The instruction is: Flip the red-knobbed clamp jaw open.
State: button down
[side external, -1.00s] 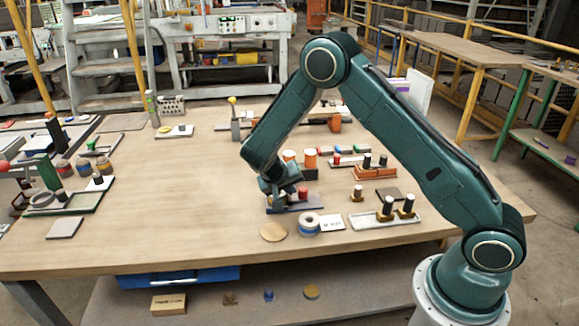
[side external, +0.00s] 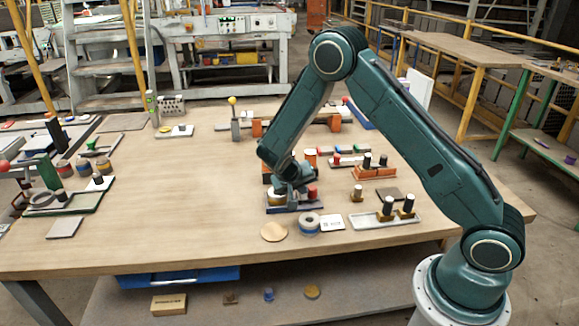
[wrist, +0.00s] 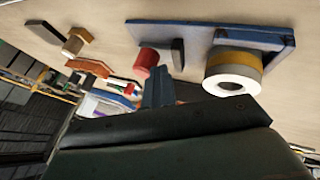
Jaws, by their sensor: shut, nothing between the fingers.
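The red knob (side external: 312,191) shows just right of my gripper (side external: 290,187) in the side view, over a dark blue base plate (side external: 292,208). In the wrist view the knob (wrist: 146,62) is a red cylinder beside a dark bar (wrist: 178,54), by the blue base plate (wrist: 145,33). A white ring with a yellow band (wrist: 232,72) is at the plate's other end; the dark bar is clear of it. My gripper's fingers (wrist: 158,88) are shut and empty close to the knob; contact cannot be told. The jaw's hinge is not clear.
A tape roll (side external: 309,223), a white card (side external: 331,223) and a round tan disc (side external: 274,231) lie in front of the plate. A white tray with pegs (side external: 385,219) and an orange block (side external: 376,172) stand to the right.

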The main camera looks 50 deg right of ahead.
jog(key=shift+s+d, duration=0.1)
jog(key=shift+s, duration=0.05)
jog(key=v, duration=1)
dwell(0.4)
jog(key=shift+r, duration=0.15)
jog(key=s+a+r+n+t+y, duration=0.35)
jog(key=s+r, duration=0.75)
jog(key=r, duration=0.4)
jog(key=s+a+r+n+y, duration=0.2)
jog(key=s, duration=0.5)
jog(key=s+a+r+n+t+y, duration=0.1)
jog(key=s+a+r+n+y, duration=0.1)
jog(key=s, duration=0.6)
jog(key=shift+s+r, duration=0.25)
